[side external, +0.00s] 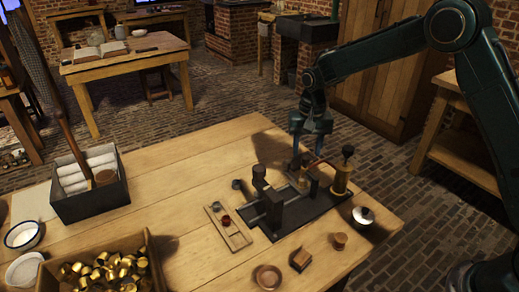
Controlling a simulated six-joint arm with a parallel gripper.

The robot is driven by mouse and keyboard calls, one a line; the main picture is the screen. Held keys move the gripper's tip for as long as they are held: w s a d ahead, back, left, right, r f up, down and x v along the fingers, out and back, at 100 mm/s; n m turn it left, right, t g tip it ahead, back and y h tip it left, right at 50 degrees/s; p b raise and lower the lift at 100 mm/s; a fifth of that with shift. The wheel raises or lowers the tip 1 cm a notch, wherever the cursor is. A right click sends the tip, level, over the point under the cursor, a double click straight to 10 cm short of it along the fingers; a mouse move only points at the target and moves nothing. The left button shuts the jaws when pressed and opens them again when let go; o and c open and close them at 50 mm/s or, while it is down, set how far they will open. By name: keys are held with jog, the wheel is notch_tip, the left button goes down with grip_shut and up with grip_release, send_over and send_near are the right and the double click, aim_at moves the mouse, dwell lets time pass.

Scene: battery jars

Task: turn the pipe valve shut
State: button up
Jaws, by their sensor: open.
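A dark metal fixture (271,202) stands on a dark base plate (318,207) on the wooden table. At the plate's back right is a brass cylinder with a dark knob (344,170), upright. I cannot tell for certain which part is the pipe valve; a small orange-brown piece (309,165) shows between dark blocks, just under my gripper. My gripper (308,153) points down over the back of the plate, left of the brass cylinder. It is open, its fingers apart. Whether they touch anything is too small to tell.
A shallow wooden tray (238,240) with small round pieces lies left of the plate.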

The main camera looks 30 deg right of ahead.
aim_at(305, 162)
jog(key=shift+f, duration=1.2)
jog(key=c, duration=1)
